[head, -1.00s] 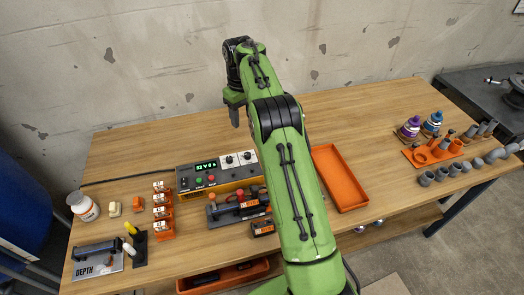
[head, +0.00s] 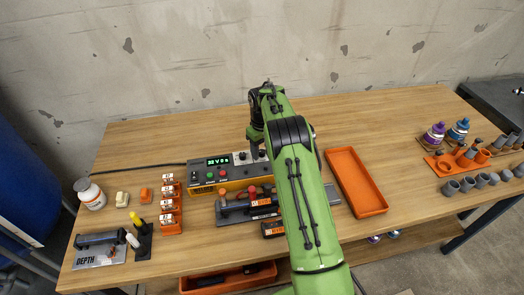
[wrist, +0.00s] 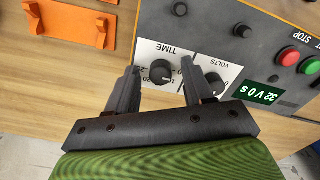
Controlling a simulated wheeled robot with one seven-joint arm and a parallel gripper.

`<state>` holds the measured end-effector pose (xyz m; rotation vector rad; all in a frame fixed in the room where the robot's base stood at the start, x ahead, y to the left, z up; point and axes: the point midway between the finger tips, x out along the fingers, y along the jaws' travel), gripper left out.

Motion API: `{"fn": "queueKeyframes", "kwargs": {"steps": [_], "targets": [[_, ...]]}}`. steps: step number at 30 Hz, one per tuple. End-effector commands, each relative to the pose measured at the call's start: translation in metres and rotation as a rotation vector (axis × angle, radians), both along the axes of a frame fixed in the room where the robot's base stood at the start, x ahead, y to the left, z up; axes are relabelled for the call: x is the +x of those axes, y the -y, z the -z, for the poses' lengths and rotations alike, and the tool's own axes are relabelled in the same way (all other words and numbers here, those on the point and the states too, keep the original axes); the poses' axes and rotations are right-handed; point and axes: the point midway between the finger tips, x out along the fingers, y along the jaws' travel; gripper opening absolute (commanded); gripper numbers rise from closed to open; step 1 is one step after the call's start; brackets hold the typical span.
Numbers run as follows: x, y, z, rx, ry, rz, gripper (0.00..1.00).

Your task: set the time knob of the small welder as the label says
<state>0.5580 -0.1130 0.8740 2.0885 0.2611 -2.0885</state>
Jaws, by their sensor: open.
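The small welder (head: 200,187) is a grey and orange box on the bench, with a lit green display (head: 218,161). In the wrist view the display (wrist: 257,93) reads 32 V 0 s, upside down. The black time knob (wrist: 162,72) sits on a white dial marked TIME, beside the volts knob (wrist: 215,82). My gripper (wrist: 160,68) is open, with one finger on each side of the time knob in the picture; I cannot tell whether they touch it. In the head view my gripper (head: 257,150) is over the panel's right end and hides the time knob.
In front of the welder stands a dark fixture with an orange label (head: 262,203), too small to read surely. An empty orange tray (head: 356,180) lies to the right. Orange labelled blocks (head: 170,205) stand to the left. The bench behind the welder is clear apart from a cable.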

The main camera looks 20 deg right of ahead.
Motion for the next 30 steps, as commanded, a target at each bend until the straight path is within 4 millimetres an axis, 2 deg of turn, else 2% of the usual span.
{"fn": "queueKeyframes", "kwargs": {"steps": [6,16,23,30], "targets": [[0.0,-0.0002,-0.0003,0.0,0.0,0.0,0.5],[0.0,-0.0002,-0.0005,0.0,0.0,-0.001,0.0],[0.0,-0.0004,-0.001,0.001,0.0,0.012,0.0],[-0.0002,-0.0007,-0.0021,0.0,-0.002,0.107,0.0]]}}
